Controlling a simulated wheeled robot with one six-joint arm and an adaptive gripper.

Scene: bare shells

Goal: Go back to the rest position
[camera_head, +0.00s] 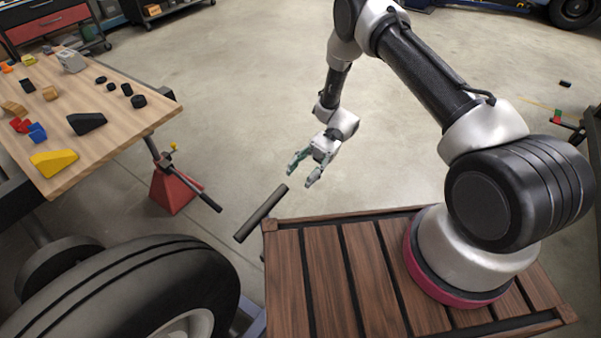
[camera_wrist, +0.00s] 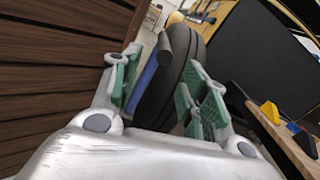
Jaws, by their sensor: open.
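My gripper (camera_head: 299,175) hangs past the far edge of my slatted wooden deck, above open concrete floor. Its two green-padded fingers are spread apart with nothing between them. In the wrist view my gripper (camera_wrist: 160,95) is also open, with a black tire (camera_wrist: 180,75) and a blue bar (camera_wrist: 148,78) seen beyond the fingers. My arm is bent, reaching up from its base on the deck and then down to the gripper. No object of the task is named.
A wooden table (camera_head: 135,100) at the left holds several small blocks, including a yellow wedge (camera_head: 54,162). A red jack stand (camera_head: 175,190), a dark bar (camera_head: 261,213) and a large tire (camera_head: 120,290) lie near the deck.

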